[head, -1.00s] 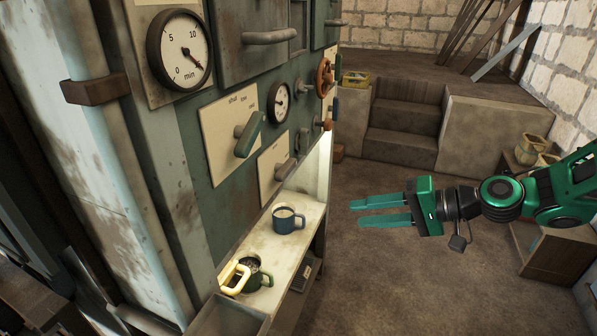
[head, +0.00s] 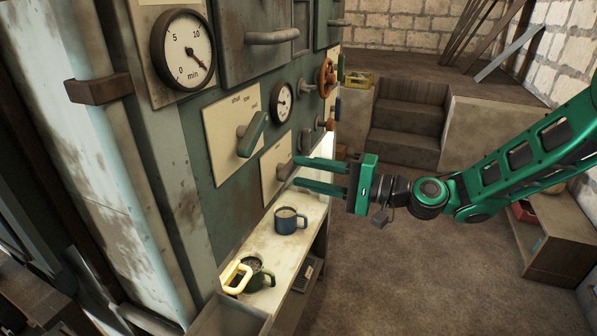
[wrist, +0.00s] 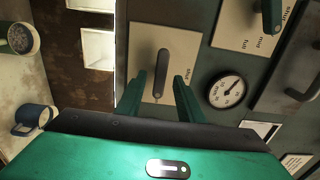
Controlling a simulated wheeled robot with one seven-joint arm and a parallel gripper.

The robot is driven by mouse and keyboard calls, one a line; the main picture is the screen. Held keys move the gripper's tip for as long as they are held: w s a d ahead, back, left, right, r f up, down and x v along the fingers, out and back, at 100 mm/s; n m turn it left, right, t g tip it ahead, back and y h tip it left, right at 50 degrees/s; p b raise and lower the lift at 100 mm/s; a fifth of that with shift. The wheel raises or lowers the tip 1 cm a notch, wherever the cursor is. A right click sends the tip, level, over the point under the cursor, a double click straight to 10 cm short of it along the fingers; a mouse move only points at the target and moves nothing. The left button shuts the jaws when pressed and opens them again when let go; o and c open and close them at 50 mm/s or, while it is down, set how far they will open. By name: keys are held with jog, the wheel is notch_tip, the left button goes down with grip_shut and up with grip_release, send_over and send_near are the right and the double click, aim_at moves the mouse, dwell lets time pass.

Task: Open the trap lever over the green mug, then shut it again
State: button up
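The green mug (head: 262,281) stands on the pale shelf at the lower left, beside a thick cream-coloured loop. A grey lever (wrist: 162,72) sits on a cream plate (head: 268,178) on the panel above the shelf. A green lever (head: 252,134) is on a larger plate, higher and to the left; it also shows at the top of the wrist view (wrist: 270,14). My gripper (head: 297,171) is open, its fingers pointing at the panel. In the wrist view its fingers lie on either side of the grey lever; I cannot tell whether they touch it.
A blue mug (head: 288,220) stands on the shelf (head: 250,240), below my gripper. Dials (head: 281,101), a red handwheel (head: 326,77) and more knobs crowd the panel.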

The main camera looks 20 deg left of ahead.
aim_at(286, 169)
jog(key=shift+w+a, duration=0.1)
jog(key=shift+a, duration=1.2)
jog(key=shift+c, duration=0.3)
grip_shut()
